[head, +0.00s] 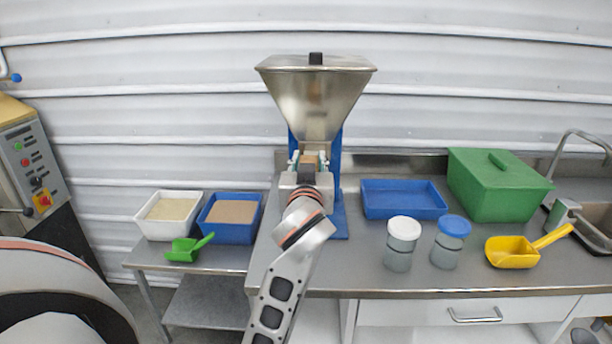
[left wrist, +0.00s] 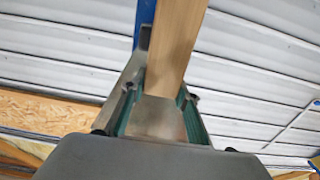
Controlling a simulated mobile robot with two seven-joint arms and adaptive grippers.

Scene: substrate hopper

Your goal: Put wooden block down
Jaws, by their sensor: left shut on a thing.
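My left gripper (head: 308,164) reaches up in front of the hopper's blue stand, just below the steel funnel. It is shut on the wooden block (head: 309,158), which shows only as a small tan patch between the fingers in the head view. In the left wrist view the wooden block (left wrist: 178,45) is a long, pale brown piece. It stands out from between the teal-padded fingers (left wrist: 157,112) and runs past the top edge. My forearm hides much of the hopper's lower part. My right gripper is not in view.
The steel hopper (head: 315,95) stands on a blue frame (head: 338,195). A blue tray (head: 403,214), two lidded jars, a yellow scoop (head: 512,252) and a green box (head: 495,190) stand to the right. White and blue bins and a green scoop (head: 186,250) sit on the lower left table.

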